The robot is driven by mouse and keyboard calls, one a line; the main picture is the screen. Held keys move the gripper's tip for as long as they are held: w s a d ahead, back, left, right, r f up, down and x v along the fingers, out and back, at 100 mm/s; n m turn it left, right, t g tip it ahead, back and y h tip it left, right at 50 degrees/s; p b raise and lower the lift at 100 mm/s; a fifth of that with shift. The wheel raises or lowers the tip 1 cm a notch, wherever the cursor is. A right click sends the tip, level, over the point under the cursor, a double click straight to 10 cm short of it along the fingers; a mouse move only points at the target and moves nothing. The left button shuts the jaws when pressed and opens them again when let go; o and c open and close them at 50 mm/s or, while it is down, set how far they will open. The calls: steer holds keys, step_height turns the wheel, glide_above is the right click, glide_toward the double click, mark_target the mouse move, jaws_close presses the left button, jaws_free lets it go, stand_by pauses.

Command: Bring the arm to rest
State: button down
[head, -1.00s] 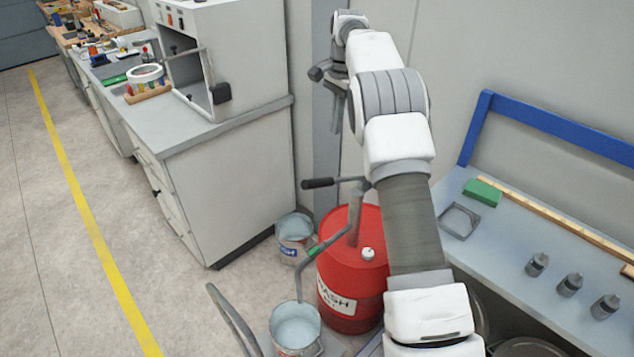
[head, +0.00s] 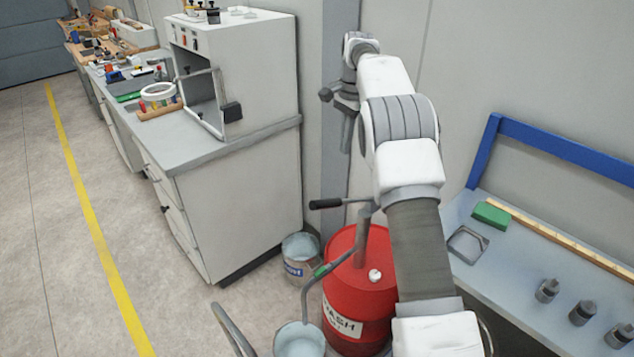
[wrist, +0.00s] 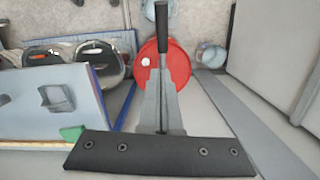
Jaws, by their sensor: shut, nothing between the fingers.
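My white arm (head: 408,160) reaches up and away from the camera, toward the wall behind the red drum. My gripper (head: 347,145) hangs at its far end, pointing down, small in the head view. In the wrist view my gripper (wrist: 158,82) shows as grey fingers together with nothing between them, above a dark bar. The red drum (head: 345,295) stands on the floor below, with a pump lever ending in a black handle (head: 325,203). The drum also shows in the wrist view (wrist: 180,65). My gripper appears apart from the lever, though the distance is hard to judge.
A grey-topped cabinet (head: 235,205) with a white box-shaped unit (head: 250,75) stands left. A bench (head: 520,262) with a blue rail, green block (head: 491,215) and dark weights stands right. Two buckets (head: 299,345) (head: 301,262) sit by the drum. Floor left is clear.

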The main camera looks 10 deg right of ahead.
steer(key=s+a+r+n+t, duration=0.25)
steer(key=s+r+n, duration=0.35)
steer(key=s+r, duration=1.05)
steer(key=s+f+n+t, duration=0.2)
steer(key=s+f+n, duration=0.1)
steer(key=s, duration=0.9)
steer(key=s+a+f+n+t+h, duration=0.1)
steer(key=s+f+n, duration=0.3)
steer(key=s, duration=0.8)
steer(key=shift+s+f+t, duration=0.3)
steer(key=shift+f+t, duration=0.05)
steer(key=shift+f, duration=0.35)
steer(key=shift+a, duration=0.1)
